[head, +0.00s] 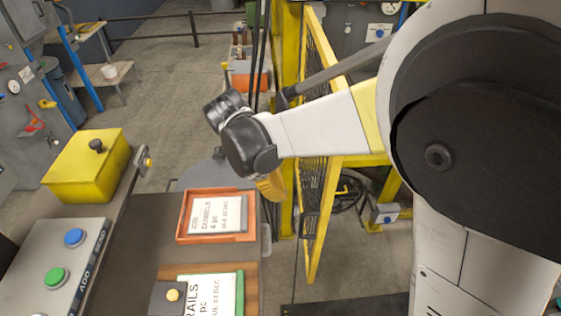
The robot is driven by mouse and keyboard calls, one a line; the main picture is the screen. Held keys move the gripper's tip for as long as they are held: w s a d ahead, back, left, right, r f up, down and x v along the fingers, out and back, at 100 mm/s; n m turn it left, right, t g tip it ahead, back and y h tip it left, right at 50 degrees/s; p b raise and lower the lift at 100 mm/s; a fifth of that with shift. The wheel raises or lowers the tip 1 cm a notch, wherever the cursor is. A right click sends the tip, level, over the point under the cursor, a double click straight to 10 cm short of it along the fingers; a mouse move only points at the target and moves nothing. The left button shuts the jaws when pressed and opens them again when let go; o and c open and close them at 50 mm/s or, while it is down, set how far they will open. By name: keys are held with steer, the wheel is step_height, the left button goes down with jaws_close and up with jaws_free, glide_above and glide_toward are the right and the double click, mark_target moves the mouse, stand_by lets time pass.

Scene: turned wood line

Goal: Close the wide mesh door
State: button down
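The wide mesh door (321,247) has a yellow frame with dark mesh. It stands open, swung out from the yellow frame post (287,60), and I see it steeply from the side. My arm crosses in front of its middle and hides part of it. The dark joint on my arm is left of the door in the picture; I cannot tell whether any part of my arm touches the door.
A dark bench at lower left holds an orange tray (181,233) with a DOWELS card and a green tray (240,280). A yellow box (85,165) and a panel (40,296) with blue and green buttons stand at left. Grey floor shows beyond.

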steer(key=d+f+b, duration=0.1)
steer(key=d+f, duration=0.5)
steer(key=f, duration=0.1)
steer(key=shift+d, duration=0.4)
